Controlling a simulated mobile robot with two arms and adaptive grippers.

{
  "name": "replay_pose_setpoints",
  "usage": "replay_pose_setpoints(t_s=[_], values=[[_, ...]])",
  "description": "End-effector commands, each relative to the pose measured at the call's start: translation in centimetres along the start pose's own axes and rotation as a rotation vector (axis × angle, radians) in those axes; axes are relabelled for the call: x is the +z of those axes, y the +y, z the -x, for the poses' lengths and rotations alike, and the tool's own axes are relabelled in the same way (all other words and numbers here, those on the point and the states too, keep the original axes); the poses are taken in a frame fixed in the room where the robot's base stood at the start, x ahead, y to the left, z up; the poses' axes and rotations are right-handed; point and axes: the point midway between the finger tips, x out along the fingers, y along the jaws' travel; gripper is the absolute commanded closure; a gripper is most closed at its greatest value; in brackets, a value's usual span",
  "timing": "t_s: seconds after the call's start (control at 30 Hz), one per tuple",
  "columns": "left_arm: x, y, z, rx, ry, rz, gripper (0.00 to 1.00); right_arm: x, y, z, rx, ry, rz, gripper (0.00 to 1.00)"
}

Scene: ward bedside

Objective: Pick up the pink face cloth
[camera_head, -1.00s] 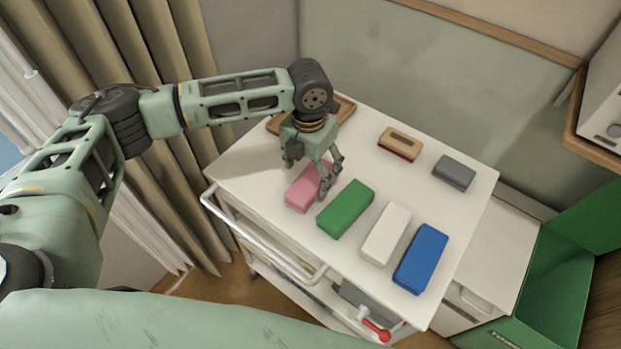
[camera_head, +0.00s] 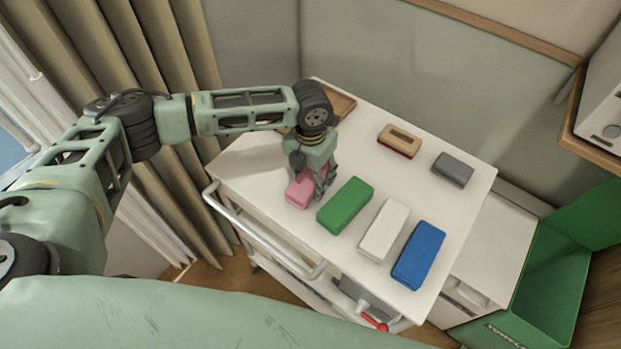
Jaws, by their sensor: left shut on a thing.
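The pink face cloth (camera_head: 299,191) is a folded pink block on the white trolley top (camera_head: 258,172), at the left end of a row of folded cloths. My left gripper (camera_head: 318,192) reaches down over it from behind and is shut on it. The gripper hides the cloth's far right part. The cloth is at the level of the trolley top; I cannot tell whether it is lifted at all. My right gripper is not in view.
A green cloth (camera_head: 346,205) lies close to the right of the gripper, then a white cloth (camera_head: 384,230) and a blue cloth (camera_head: 419,255). Behind are a brush-like wooden block (camera_head: 400,139), a grey block (camera_head: 453,169) and a wooden tray (camera_head: 343,104). A metal rail (camera_head: 262,238) edges the trolley.

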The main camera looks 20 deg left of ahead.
Motion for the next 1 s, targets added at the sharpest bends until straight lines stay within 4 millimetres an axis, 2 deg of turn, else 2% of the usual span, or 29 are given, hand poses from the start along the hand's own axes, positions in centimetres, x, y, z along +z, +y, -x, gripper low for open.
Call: replay_pose_setpoints(t_s=[0.1, 0.47, 0.57, 0.7, 1.0], values=[[0.0, 0.0, 0.0, 0.0, 0.0, 0.0, 0.72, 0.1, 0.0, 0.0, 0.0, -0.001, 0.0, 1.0], [0.1, 0.0, 0.6, 0.0, -0.001, 0.0, 0.72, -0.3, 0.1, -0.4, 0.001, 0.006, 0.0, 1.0], [0.1, 0.0, 1.6, -0.001, -0.004, -0.001, 0.72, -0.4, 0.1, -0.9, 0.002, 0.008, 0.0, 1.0], [0.2, 0.1, 4.0, 0.0, -0.006, -0.001, 0.72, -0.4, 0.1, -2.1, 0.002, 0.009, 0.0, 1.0], [1.9, -6.9, 7.9, -0.002, -0.003, -0.005, 0.72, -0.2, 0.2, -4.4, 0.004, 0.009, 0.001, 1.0]])
